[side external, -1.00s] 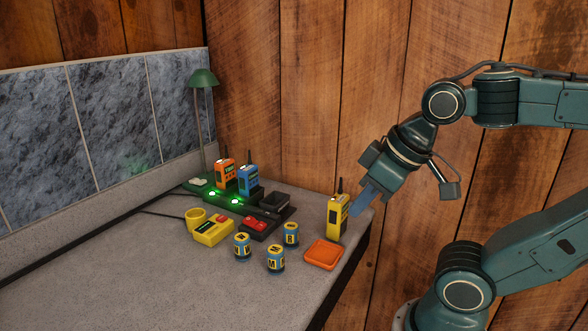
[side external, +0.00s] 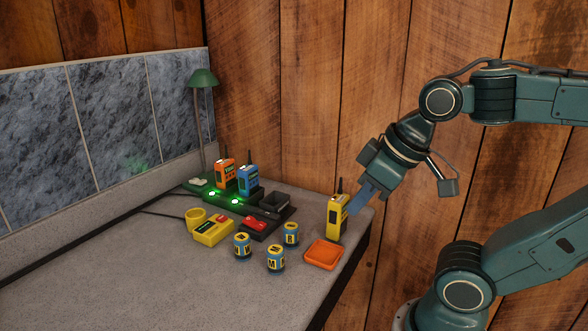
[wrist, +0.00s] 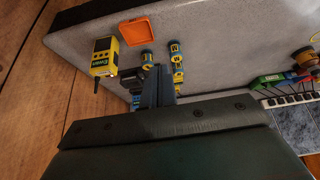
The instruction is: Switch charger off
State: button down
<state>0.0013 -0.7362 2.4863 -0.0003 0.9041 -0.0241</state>
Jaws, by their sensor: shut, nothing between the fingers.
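The charger (side external: 222,203) is a dark, long base at the back of the counter. An orange radio (side external: 225,174) and a blue radio (side external: 248,180) stand in it, and two green lights glow on its front. An empty black slot (side external: 275,202) is at its right end. In front of it sits a black box with a red rocker switch (side external: 256,222). My gripper (side external: 354,208) is shut and empty, beside the upright yellow radio (side external: 335,220) in the side view; I cannot tell whether they touch. In the wrist view its fingers (wrist: 157,88) hide part of the counter behind them.
A yellow box (side external: 213,231) with a red button and a yellow cup (side external: 195,217) stand left of the switch box. Several lettered blue-and-yellow cans (side external: 275,262) and an orange tray (side external: 323,254) are in front. A green lamp (side external: 203,78) stands behind. The front left counter is clear.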

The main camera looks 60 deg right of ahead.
jog(key=w+d+r+n+g, duration=0.1)
jog(key=w+r+n, duration=0.1)
jog(key=w+n, duration=0.4)
jog(key=w+d+r+n+g, duration=0.15)
jog(key=w+n, duration=0.25)
jog(key=w, duration=0.4)
jog(key=n+g, duration=0.2)
jog(key=n, duration=0.6)
send_over(247, 218)
jog(key=s, duration=0.2)
jog(key=shift+w+a+f, duration=0.1)
jog(key=shift+w+f, duration=0.05)
jog(key=shift+f, duration=1)
jog(key=f, duration=0.4)
jog(key=w+f, duration=0.1)
jog(key=f, duration=0.9)
jog(key=shift+w, duration=0.3)
